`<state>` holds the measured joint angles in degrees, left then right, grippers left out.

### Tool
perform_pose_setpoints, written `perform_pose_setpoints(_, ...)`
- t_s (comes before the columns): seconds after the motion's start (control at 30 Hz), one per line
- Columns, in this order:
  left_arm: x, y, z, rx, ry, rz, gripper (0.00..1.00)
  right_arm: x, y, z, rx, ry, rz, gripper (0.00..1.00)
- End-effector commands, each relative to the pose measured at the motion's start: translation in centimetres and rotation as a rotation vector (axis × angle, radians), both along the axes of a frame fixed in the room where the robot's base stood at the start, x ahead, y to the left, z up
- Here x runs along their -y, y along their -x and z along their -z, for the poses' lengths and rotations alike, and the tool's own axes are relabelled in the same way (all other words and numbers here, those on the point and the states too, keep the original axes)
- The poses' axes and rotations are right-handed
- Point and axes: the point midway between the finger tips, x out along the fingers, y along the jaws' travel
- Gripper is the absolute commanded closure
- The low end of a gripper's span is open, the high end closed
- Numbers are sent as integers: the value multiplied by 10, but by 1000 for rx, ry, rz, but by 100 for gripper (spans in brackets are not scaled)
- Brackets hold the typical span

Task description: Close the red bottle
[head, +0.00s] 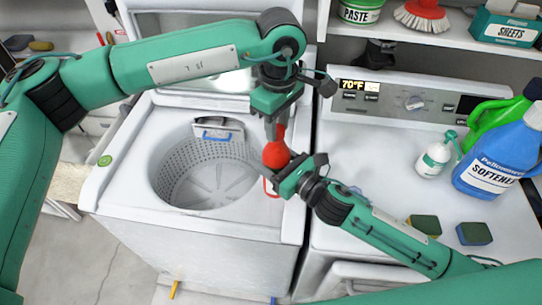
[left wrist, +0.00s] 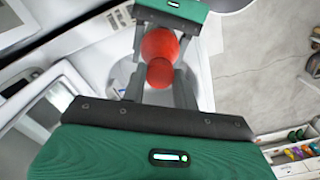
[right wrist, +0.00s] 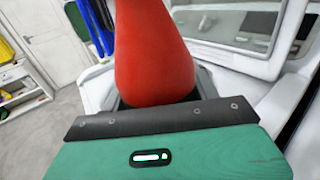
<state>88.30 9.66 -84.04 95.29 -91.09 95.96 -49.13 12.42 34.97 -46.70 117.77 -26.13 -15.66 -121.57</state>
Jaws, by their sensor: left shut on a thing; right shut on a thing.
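The red bottle (head: 275,155) is held upright in the air above the right front edge of the open washer tub. My left gripper (head: 276,128) comes down from above and is shut on the bottle's narrow red top, which looks like its cap (left wrist: 159,73). My right gripper (head: 268,176) is shut on the lower part of the bottle, whose rounded body (right wrist: 155,55) fills the middle of the right wrist view. I cannot tell whether the cap is seated on the neck.
The open washer (head: 110,190) stands below and left. A blue softener jug (head: 495,165), a white spray bottle (head: 433,158) and sponges (head: 424,226) stand on the white machine at right. A shelf (head: 440,38) runs above it. The tub's inside looks empty.

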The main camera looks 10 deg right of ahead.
Motion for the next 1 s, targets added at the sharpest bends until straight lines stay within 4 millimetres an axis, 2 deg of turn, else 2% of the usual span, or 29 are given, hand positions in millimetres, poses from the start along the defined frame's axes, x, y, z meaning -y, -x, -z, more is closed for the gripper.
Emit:
perform_pose_setpoints(0.17, -2, -3, 0, 4, -3, 11, 98, 0, 1, -2, 4, -1, -2, 100)
perform_pose_setpoints(0.2, -2, -3, 0, 4, -3, 11, 63, 0, 1, -2, 4, -1, -3, 100)
perform_pose_setpoints(0.3, -1, -2, 0, 3, -2, 11, 45, 0, 1, -2, 4, -2, -2, 100)
perform_pose_setpoints(0.67, 0, -1, -6, 3, 0, 12, 45, 0, 0, -2, 4, -2, -2, 100)
perform_pose_setpoints(0.77, 0, -2, -19, 4, 1, 12, 45, 0, 0, -2, 3, -1, -2, 100)
perform_pose_setpoints(1.0, 0, -2, -69, 6, 0, 11, 45, 0, 0, -2, 3, -1, -2, 100)
